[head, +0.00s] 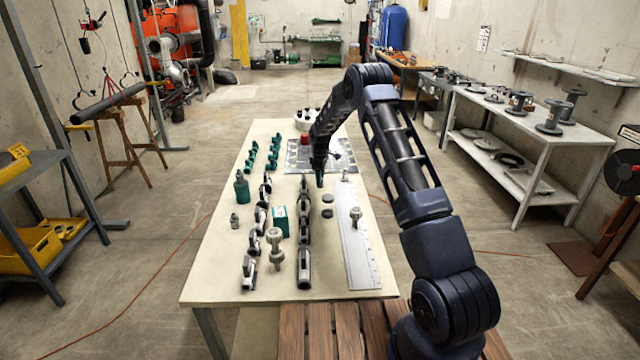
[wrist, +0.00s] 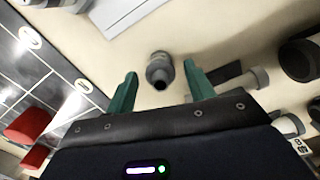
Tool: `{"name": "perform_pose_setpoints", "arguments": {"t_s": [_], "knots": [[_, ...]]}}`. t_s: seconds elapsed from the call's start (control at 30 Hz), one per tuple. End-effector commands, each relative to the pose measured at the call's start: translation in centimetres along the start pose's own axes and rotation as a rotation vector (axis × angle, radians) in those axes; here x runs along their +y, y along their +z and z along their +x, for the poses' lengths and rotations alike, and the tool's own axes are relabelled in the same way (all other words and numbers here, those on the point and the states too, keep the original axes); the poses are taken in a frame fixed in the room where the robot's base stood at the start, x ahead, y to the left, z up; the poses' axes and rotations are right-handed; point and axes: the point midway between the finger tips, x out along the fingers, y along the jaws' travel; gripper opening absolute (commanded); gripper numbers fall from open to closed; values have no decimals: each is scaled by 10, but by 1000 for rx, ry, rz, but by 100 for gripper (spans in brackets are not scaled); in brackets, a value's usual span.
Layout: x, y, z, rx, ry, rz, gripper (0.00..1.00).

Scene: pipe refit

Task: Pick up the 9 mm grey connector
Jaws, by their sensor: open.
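A small grey connector (wrist: 160,70) stands on the pale table top (head: 225,265) in the wrist view, its dark round opening facing the camera. I cannot read its size. My gripper (wrist: 160,76) is open, with one green finger on each side of the connector and a visible gap to both. In the head view my gripper (head: 319,180) points down over the middle of the table. I cannot make out this connector there; the arm may hide it. How far the fingertips are above the table is unclear.
A long metal strip (head: 365,260) lies to the right. Rows of black-and-grey fittings (head: 304,254), a teal box (head: 279,222) and a green bottle (head: 241,187) stand to the left. Two dark discs (head: 327,212) lie nearer the front. A red object (head: 305,138) is behind.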

Motion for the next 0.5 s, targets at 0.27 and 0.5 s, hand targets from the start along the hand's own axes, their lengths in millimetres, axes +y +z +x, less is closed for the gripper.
{"name": "perform_pose_setpoints", "arguments": {"t_s": [0.27,0.5], "knots": [[0,-1,23,1,0,0,54],[0,0,23,0,0,0,34]]}}
